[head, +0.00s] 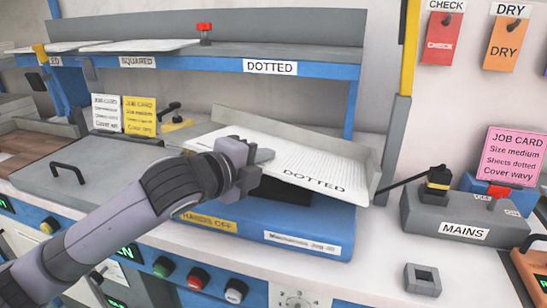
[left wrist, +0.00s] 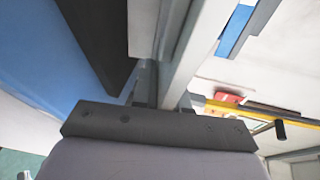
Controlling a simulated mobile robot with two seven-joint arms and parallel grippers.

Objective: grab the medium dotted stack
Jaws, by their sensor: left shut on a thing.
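The white dotted stack (head: 300,148), its top sheet covered in fine marks and printed DOTTED along the front edge, lies slightly tilted in a grey tray (head: 372,170) on the blue machine (head: 310,222). My left gripper (head: 258,157) is shut on the stack's left front edge, its fingers partly hiding that corner. In the left wrist view, a pale slab edge (left wrist: 143,28), likely the stack, shows beside a grey finger; the actual contact is hard to see. My right gripper is in neither view.
A blue-edged shelf (head: 225,62) runs behind, its space above the DOTTED label bare. A pink job card (head: 507,156) reads medium, dotted, wavy. The grey MAINS box (head: 455,212) stands right of the tray. A small grey square block (head: 422,279) sits on the front counter.

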